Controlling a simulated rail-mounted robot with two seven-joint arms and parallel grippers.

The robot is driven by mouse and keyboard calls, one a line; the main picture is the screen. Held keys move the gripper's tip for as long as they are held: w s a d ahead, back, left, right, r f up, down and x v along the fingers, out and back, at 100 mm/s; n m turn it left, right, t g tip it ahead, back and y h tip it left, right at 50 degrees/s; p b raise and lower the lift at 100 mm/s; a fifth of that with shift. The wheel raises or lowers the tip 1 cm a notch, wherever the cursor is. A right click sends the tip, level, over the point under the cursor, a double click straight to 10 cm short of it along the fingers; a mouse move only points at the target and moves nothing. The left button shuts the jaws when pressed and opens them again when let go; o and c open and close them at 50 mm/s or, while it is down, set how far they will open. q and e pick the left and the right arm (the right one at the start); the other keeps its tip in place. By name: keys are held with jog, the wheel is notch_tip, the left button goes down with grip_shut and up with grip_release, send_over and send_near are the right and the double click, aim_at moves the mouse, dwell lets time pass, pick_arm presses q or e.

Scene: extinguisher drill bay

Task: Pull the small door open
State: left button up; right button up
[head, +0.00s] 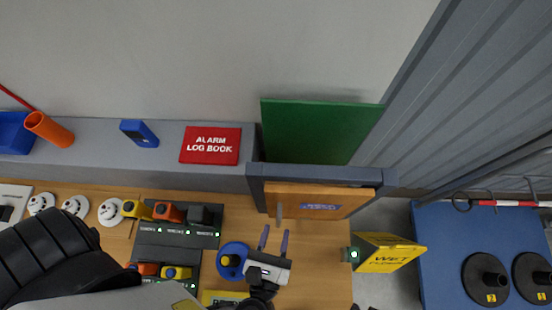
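The small door (338,200) is an orange-brown panel with a blue label, set in a dark grey frame (320,173). It looks shut, though I see it steeply from above. A grey upright handle (279,211) is near its left edge. My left gripper (274,240) is in front of the door, a little below the handle in the picture. Its two fingers are apart with nothing between them, and it does not touch the handle. At the bottom edge, small dark tips may belong to my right gripper; too little shows to tell its state.
A green panel (318,130) tops the cabinet. A grey ledge holds a red alarm log book (210,145). Left of my gripper are a charger rack (180,238) and a blue round item (232,260). A yellow wet-floor sign (392,255) stands to the right.

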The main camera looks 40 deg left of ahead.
aim_at(279, 225)
pick_arm(q)
jog(key=shift+p+x, duration=0.3)
jog(key=shift+x, duration=1.4)
jog(key=shift+c, duration=0.4)
grip_shut()
